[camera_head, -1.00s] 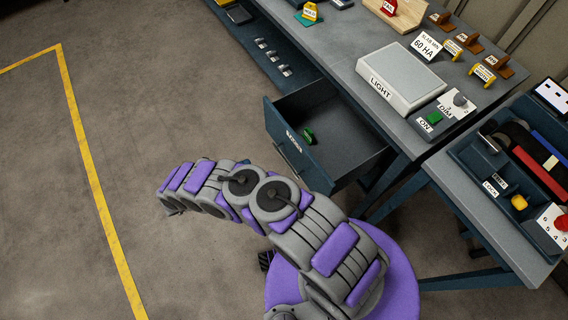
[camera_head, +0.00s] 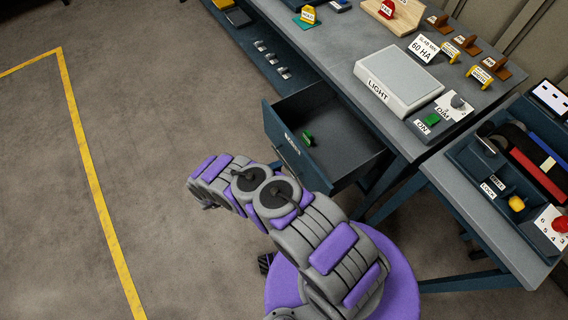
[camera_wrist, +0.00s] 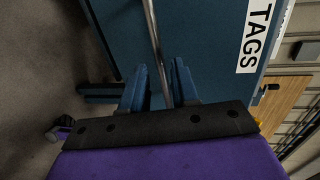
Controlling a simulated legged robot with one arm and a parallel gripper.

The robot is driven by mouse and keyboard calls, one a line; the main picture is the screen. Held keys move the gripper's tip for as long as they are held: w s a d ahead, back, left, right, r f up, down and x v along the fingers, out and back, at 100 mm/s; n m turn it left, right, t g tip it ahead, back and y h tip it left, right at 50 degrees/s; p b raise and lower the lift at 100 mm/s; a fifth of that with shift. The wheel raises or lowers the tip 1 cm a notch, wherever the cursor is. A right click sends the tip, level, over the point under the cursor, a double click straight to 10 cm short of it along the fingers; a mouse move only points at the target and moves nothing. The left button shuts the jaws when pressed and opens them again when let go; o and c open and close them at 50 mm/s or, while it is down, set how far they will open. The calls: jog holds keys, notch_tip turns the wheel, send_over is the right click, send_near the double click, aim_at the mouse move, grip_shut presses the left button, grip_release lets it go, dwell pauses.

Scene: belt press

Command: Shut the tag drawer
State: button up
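The tag drawer (camera_head: 290,152) is pulled open under the bench, with a small green item (camera_head: 307,138) inside it. Its blue front also fills the upper part of the wrist view (camera_wrist: 205,40), with a white TAGS label (camera_wrist: 262,35). A thin metal handle bar (camera_wrist: 153,35) runs down that front. My gripper (camera_wrist: 159,85) is open, with its two blue fingers apart and pointing at the drawer front. The bar appears between the fingers; I cannot tell whether they touch it. In the head view, the fingertips are hard to make out at the end of my arm.
The bench (camera_head: 340,62) holds a light box (camera_head: 398,80), a green ON switch (camera_head: 432,119) and several tag stands. A side table (camera_head: 480,205) with a tool tray stands at the right. Open floor (camera_head: 150,120) lies left of the drawer.

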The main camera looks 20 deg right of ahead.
jog(key=shift+x, duration=2.2)
grip_shut()
